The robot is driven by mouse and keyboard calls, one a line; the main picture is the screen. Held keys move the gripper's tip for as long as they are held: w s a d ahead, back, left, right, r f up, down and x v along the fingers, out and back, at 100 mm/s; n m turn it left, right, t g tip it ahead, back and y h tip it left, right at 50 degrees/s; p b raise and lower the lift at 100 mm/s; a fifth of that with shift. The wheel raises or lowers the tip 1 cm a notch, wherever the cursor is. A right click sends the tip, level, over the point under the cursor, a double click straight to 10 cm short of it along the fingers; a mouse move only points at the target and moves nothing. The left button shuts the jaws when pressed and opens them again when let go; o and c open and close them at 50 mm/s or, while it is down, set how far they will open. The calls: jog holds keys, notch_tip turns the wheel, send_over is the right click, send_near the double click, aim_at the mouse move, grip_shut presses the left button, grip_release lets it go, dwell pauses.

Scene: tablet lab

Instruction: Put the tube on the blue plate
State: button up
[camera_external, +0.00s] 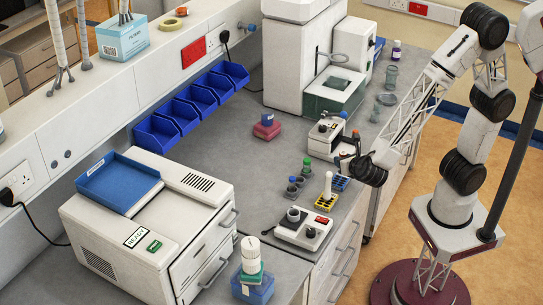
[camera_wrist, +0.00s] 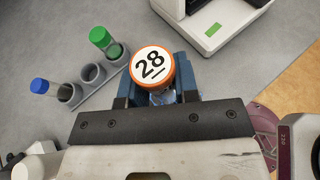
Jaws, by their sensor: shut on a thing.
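In the wrist view, my gripper (camera_wrist: 158,88) is shut on a tube (camera_wrist: 153,65) with a white, orange-rimmed cap marked 28. The cap faces the camera and hides most of the tube's body. In the external view, my gripper (camera_external: 350,163) is above the bench near its front edge; the held tube is too small there to make out clearly. A flat blue tray (camera_external: 118,188) lies on top of the white machine at left. A small blue holed block (camera_external: 341,183) sits on the bench just below my gripper. I cannot tell which is the blue plate.
A grey rack (camera_wrist: 90,74) beside my gripper holds a green-capped tube (camera_wrist: 105,42) and a blue-capped tube (camera_wrist: 42,87). A yellow block (camera_external: 326,203) with a white upright piece, a small white device (camera_external: 303,231) and a white machine (camera_external: 150,235) stand nearby. Bench between is partly clear.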

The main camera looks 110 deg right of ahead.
jog(key=shift+f, duration=1.1)
jog(key=shift+f, duration=0.15)
jog(key=o, duration=0.9)
jog(key=shift+r, duration=0.2)
jog(key=shift+v, duration=6)
jog(key=shift+r, duration=0.1)
